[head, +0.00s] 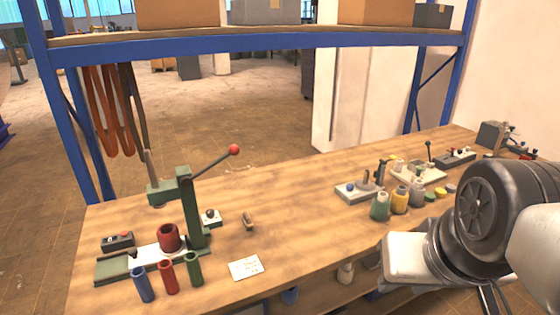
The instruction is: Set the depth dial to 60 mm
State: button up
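A green arbor press (191,210) with a red-balled lever stands at the left of the wooden bench. A red cylinder sits on its base. A small pale box with a dark knob (210,216) stands just right of the press column; it may be the depth dial, but no scale or number is legible. My arm (487,215) reaches in from the right, over the bench's front right. My gripper's fingers cannot be made out, and nothing of mine is near the press.
Blue, red and green tubes (168,277) stand before the press, beside a white card (246,268). Other fixtures (362,188) and several coloured bottles (400,200) fill the bench's right side. A blue-framed shelf (270,40) crosses above. The bench middle (310,215) is clear.

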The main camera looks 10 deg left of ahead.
aim_at(210, 212)
jog(key=k+j, duration=0.1)
jog(key=j, duration=0.25)
jog(key=k+j, duration=0.15)
jog(key=j, duration=0.2)
jog(key=k+j+z, duration=0.1)
jog(key=j, duration=0.3)
jog(key=k+j+z, duration=0.2)
jog(key=k+j, duration=0.15)
jog(key=j, duration=0.35)
jog(key=k+j+z, duration=0.2)
jog(key=k+j, duration=0.15)
jog(key=j, duration=0.25)
jog(key=k+j+z, duration=0.2)
jog(key=k+j, duration=0.25)
jog(key=k+j+z, duration=0.1)
jog(key=j, duration=0.3)
jog(key=k+j+z, duration=0.15)
jog(key=j, duration=0.25)
jog(key=k+j+z, duration=0.1)
jog(key=j, duration=0.25)
jog(key=j+z, duration=0.15)
jog(key=j, duration=0.4)
jog(key=j+z, duration=0.2)
jog(key=j, duration=0.35)
jog(key=j+z, duration=0.5)
jog(key=j, duration=1.8)
jog(key=i+j, duration=0.6)
